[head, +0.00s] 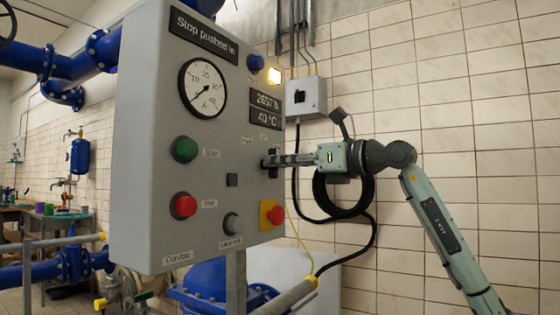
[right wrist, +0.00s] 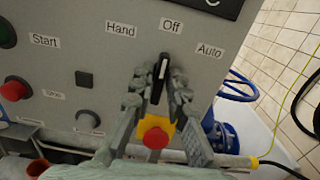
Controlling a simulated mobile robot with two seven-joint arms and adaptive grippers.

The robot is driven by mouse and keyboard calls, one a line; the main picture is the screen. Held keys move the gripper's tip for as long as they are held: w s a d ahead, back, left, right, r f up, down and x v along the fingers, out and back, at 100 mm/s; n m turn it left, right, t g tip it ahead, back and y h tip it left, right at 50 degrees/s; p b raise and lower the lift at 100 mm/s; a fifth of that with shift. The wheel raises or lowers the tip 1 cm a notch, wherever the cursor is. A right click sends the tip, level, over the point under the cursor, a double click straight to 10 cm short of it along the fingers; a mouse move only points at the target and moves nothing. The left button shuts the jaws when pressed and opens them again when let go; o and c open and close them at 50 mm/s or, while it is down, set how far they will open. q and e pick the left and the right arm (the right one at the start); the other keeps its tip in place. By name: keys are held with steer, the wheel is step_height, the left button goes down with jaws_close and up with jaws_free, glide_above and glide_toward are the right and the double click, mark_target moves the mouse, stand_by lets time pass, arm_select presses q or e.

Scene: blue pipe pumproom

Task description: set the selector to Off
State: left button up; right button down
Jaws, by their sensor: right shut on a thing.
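The selector is a black knob (right wrist: 160,80) with a white pointer line, on the front of a grey control panel (head: 150,130). In the right wrist view the labels Hand (right wrist: 121,29), Off (right wrist: 171,26) and Auto (right wrist: 209,49) fan out above it. The white line points up toward Off. My right gripper (right wrist: 160,82) is shut on the knob, one finger on each side. My left gripper is in neither view.
A red emergency stop on a yellow plate (head: 271,214) sits just below the selector. Green (head: 185,149) and red (head: 184,205) buttons are to the left. A grey wall box (head: 305,97) and a looped black cable (head: 340,200) are behind my right arm.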

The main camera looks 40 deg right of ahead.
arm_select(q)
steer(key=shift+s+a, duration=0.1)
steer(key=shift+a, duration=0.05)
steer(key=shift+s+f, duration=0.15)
arm_select(e)
steer(key=c, duration=1.6)
jaws_free()
steer(key=v, duration=1.2)
steer(key=shift+d, duration=0.1)
